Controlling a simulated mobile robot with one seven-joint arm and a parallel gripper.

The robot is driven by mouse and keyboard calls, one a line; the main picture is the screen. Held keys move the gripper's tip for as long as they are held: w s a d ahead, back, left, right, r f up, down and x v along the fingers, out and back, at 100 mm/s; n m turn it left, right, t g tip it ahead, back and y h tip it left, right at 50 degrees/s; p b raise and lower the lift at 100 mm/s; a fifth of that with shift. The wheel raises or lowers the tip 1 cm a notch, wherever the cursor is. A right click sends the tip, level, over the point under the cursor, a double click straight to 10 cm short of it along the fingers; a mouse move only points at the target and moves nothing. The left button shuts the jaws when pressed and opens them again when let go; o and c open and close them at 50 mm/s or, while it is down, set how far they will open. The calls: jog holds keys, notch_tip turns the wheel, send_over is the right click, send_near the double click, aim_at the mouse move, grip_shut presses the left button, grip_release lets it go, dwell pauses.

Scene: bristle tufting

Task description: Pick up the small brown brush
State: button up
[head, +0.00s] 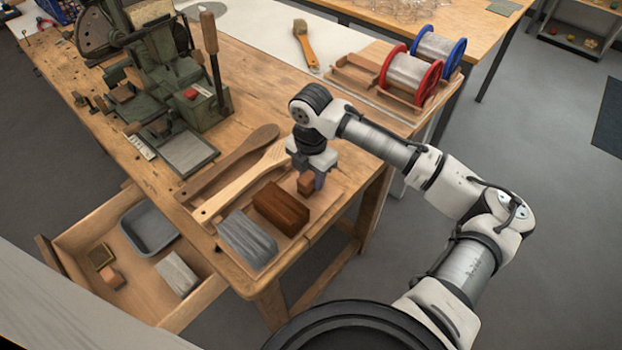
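A small reddish-brown block, which looks like the small brown brush (305,184), is at the right end of a wooden tray (325,206) on the workbench. My gripper (311,170) points down right at it, with one finger visible along its right side. The other finger is mostly hidden, so I cannot tell whether the fingers touch the block or whether it is lifted. A larger dark brown block (281,208) lies just left of and in front of it.
A green machine (180,80) stands behind. An open drawer (85,232) juts out at left. Wire spools (410,75) stand at back right.

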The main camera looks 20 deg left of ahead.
jog(key=c, duration=0.6)
jog(key=shift+c, duration=0.2)
jog(key=shift+r, duration=0.1)
